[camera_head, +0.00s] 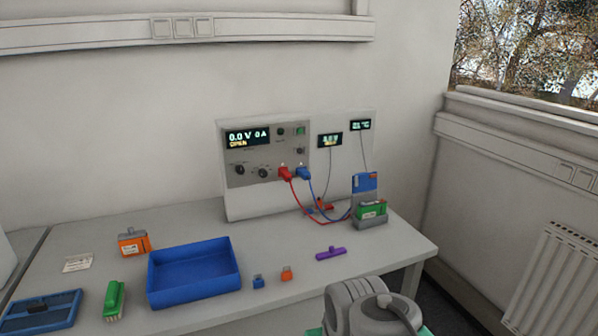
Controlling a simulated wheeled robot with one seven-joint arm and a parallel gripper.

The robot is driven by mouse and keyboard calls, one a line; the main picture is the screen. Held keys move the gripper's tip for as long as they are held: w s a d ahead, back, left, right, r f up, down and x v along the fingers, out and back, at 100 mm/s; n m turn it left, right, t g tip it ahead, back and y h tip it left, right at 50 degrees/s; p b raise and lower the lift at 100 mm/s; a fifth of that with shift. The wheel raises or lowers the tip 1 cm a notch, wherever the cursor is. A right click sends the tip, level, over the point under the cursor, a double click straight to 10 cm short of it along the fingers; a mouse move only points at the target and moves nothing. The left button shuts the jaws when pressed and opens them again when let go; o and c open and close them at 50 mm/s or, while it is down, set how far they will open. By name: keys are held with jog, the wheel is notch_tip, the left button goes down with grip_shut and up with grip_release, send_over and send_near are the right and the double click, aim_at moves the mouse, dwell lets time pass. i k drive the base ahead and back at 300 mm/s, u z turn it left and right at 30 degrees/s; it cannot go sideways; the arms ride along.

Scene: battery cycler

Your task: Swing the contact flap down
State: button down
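The contact flap (365,181) appears to be the blue plate standing upright at the back of a grey holder (371,224) on the right of the bench. A green battery pack (371,211) sits in the holder in front of it. Red and blue leads run from the cycler panel (268,155) to the holder area. The panel's main display reads 0.0 V, 0 A and OPEN. My arm shows as grey rounded links at the bottom, in front of the bench and short of the holder. My gripper's fingers are not in view.
A blue tray (195,290), an orange pack (133,242) and a green pack (115,301) are on the left. A purple bar (331,254) and small blue (258,282) and orange (287,273) pieces lie mid-bench. Bench around the bar is clear.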

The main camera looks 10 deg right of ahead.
aim_at(361, 182)
jog(key=u, duration=0.3)
jog(key=i, duration=1)
jog(key=z, duration=0.05)
